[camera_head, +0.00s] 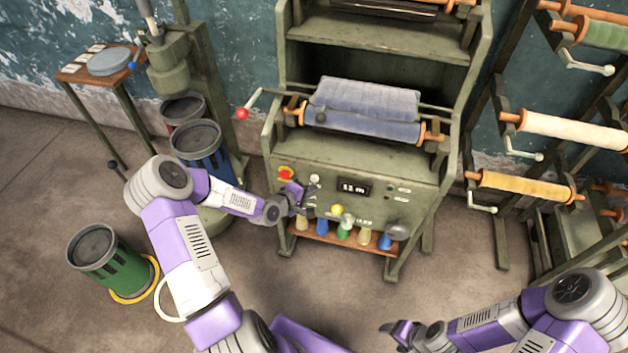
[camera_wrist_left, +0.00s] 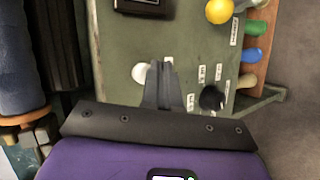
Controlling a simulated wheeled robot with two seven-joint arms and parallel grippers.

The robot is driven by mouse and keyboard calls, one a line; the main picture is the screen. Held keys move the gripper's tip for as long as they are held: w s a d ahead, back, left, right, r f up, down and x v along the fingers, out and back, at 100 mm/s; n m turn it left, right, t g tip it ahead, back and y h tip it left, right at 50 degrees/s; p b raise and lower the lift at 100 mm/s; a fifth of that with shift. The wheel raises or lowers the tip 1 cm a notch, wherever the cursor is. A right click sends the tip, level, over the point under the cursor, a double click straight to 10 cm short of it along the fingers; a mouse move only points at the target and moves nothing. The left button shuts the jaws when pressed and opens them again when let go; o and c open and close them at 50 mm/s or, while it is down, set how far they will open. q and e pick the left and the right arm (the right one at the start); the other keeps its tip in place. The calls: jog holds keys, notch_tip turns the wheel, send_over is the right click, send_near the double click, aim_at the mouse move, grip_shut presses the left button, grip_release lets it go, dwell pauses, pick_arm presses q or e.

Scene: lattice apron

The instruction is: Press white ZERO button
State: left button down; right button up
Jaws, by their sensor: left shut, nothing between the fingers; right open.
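The white button (camera_head: 314,178) is a small round knob on the green front panel (camera_head: 400,212), left of the display. In the left wrist view the white button (camera_wrist_left: 139,72) shows just left of my fingertips, partly beside them. My left gripper (camera_head: 302,198) is shut and empty in front of the panel, just below and left of the white button. Its closed fingers (camera_wrist_left: 160,68) point at the panel; I cannot tell whether they touch the button. My right gripper (camera_head: 392,333) is open and empty, low in the head view, away from the panel. The button's label is not readable.
Near the button are a red button (camera_head: 286,173), a display (camera_head: 353,187), a yellow knob (camera_head: 337,209) and a black knob (camera_wrist_left: 211,98). A shelf below holds several coloured pieces. A red-tipped crank (camera_head: 243,112) sticks out at left. Racks of rolls stand at right.

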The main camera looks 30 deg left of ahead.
pick_arm(q)
jog(key=shift+w, duration=0.2)
dwell(0.4)
jog(key=shift+w+a, duration=0.1)
jog(key=shift+w, duration=0.15)
jog(key=shift+w+a, duration=0.15)
jog(key=shift+w, duration=0.25)
dwell(0.7)
jog(key=shift+s, duration=0.15)
jog(key=shift+s+d, duration=0.2)
jog(key=shift+s, duration=0.5)
jog(key=shift+s, duration=0.1)
jog(key=s, duration=0.2)
jog(key=s+d+p, duration=0.1)
jog(key=s, duration=0.1)
jog(key=shift+s+d, duration=0.1)
jog(key=shift+s, duration=0.25)
dwell(0.6)
